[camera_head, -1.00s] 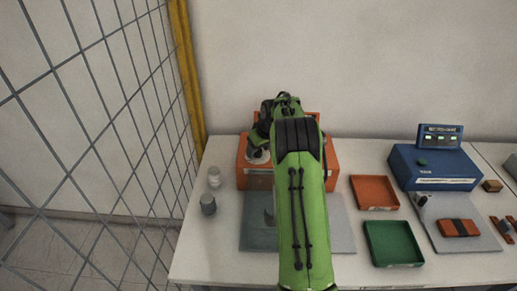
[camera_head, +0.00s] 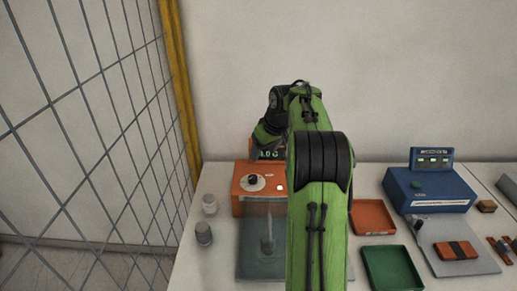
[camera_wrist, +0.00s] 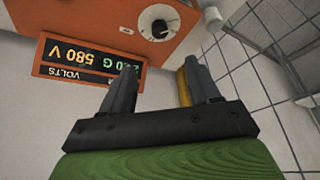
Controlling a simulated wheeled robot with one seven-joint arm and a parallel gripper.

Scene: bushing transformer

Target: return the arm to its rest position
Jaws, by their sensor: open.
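My green arm reaches forward over the table in the head view, raised and bent. My gripper (camera_wrist: 158,90) shows in the wrist view with its two dark fingers apart and nothing between them. In that view the fingers lie near an orange display reading 580 V (camera_wrist: 88,62) and below the orange box with a round dial (camera_wrist: 158,22); no contact can be made out. In the head view the orange box (camera_head: 252,204) stands at the back of the table, partly hidden by my arm. The fingertips are not clearly visible there.
A wire mesh fence (camera_head: 85,130) with a yellow post (camera_head: 180,85) stands at the left. Two small cylinders (camera_head: 204,234) stand at the table's left. An orange tray (camera_head: 372,217), a green tray (camera_head: 391,268) and a blue device (camera_head: 430,190) are on the right.

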